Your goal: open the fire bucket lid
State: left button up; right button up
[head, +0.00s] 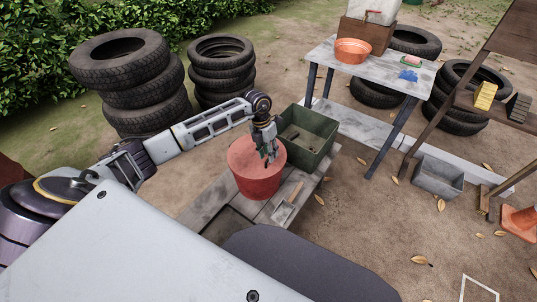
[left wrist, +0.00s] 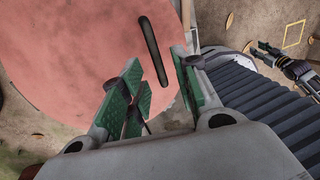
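The red fire bucket (head: 258,183) stands on a low grey bench, its round, paler red lid (head: 243,152) lying flat on top. In the left wrist view the lid (left wrist: 70,60) fills the upper left, with a dark, slim bar handle (left wrist: 152,48) across it. My left gripper (head: 270,158) is over the lid's right part. In the left wrist view its green-padded fingers (left wrist: 155,70) are spread, with the handle in line with the gap between them. I cannot tell whether they touch the lid. My right gripper (left wrist: 268,50) shows small at the upper right, its opening unclear.
A green crate (head: 308,140) stands close behind and right of the bucket. A hand trowel (head: 285,208) lies on the bench (head: 215,195) in front. Stacked tires (head: 135,85) stand at the back left, and a table (head: 340,72) stands at the back right.

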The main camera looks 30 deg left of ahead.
pick_arm(q)
jog(key=shift+d+f, duration=0.1)
jog(key=shift+f, duration=0.35)
grip_shut()
